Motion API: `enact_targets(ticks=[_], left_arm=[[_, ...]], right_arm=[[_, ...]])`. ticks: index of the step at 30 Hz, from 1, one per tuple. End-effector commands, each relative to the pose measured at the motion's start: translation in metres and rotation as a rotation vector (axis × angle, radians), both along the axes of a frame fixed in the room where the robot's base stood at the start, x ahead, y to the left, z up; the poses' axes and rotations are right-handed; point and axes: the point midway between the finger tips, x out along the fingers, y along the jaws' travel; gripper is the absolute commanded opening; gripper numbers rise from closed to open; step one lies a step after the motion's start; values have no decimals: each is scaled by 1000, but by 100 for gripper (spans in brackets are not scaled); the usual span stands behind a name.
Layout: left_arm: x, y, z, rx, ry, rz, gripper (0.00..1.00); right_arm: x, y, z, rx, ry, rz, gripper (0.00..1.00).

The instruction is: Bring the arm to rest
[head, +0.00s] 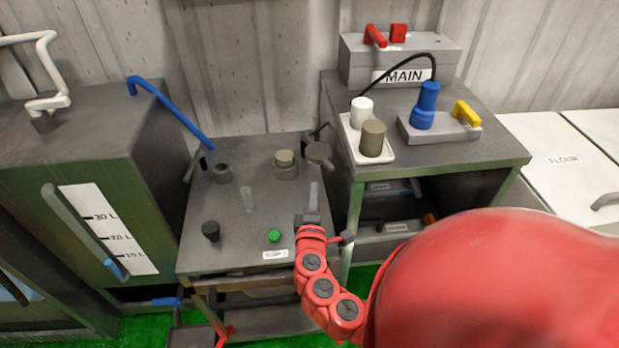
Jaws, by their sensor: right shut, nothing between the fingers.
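My right arm is red and comes in from the lower right. My right gripper (311,217) is small and dark at the arm's tip. It is shut and empty, over the right side of the grey panel table (225,253). A light grey strip (314,193) shows just beyond its fingertips; I cannot tell whether they touch it. A green button (274,235) and a black knob (211,231) are on the panel to the gripper's left. My left gripper is not in view.
A bench (500,147) at the right holds a MAIN box (357,68), a blue plug (425,106), a yellow switch (466,113) and a white tray (352,146) with two cylinders. A tank (50,140) with a litre scale stands left. White flour bins (545,165) stand far right.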

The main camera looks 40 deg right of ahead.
Motion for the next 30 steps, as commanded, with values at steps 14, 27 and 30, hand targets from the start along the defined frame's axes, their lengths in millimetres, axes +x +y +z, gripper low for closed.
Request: enact_targets(ticks=[14,27,30], left_arm=[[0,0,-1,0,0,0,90],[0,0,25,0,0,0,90],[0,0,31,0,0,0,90]], right_arm=[[-35,18,0,2,-1,2,0],[25,101,-35,250,-3,443,0],[34,137,-37,352,-43,597,0]])
